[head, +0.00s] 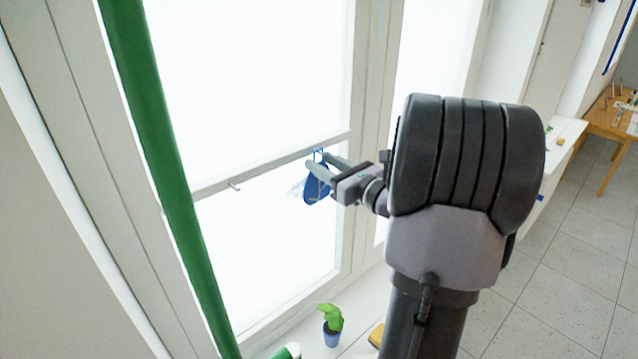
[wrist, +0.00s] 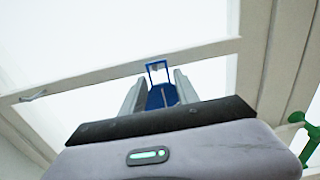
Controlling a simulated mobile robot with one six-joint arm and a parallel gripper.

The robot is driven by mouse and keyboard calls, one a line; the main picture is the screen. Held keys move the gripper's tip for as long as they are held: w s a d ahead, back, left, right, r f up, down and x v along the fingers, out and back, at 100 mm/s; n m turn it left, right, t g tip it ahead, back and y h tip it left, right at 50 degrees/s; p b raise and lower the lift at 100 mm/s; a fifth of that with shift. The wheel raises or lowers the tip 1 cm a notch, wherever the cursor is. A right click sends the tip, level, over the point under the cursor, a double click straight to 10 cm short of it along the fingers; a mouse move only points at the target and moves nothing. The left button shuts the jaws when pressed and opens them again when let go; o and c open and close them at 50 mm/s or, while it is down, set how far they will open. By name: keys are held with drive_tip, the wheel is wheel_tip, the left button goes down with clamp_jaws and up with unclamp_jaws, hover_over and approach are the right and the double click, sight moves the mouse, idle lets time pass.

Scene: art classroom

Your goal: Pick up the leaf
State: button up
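A flat blue leaf-like piece (head: 315,190) with a thin blue loop on top hangs in front of the window's crossbar in the head view. In the wrist view the blue piece (wrist: 161,97) shows between my two fingers, its loop standing above them against the crossbar. My gripper (head: 328,168) reaches to it from the right. The fingers (wrist: 160,92) stand apart, one on each side of the piece. I cannot tell whether either finger touches it. The piece's lower part is hidden by my gripper's body in the wrist view.
A small metal hook (head: 234,186) sits on the crossbar (head: 262,165) to the left. A green pole (head: 165,140) slants down at left. A wooden table (head: 612,122) stands far right. The floor at right is clear.

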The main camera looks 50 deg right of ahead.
drive_tip(key=shift+f, duration=0.1)
clamp_jaws()
drive_tip(key=shift+a+f, duration=0.1)
drive_tip(key=shift+f, duration=0.05)
drive_tip(key=shift+r, duration=0.3)
drive_tip(key=s+a+r+b, duration=0.1)
drive_tip(key=s+b, duration=0.3)
drive_tip(key=s, duration=1.4)
drive_tip(key=shift+a+b, duration=0.3)
drive_tip(key=shift+a, duration=0.1)
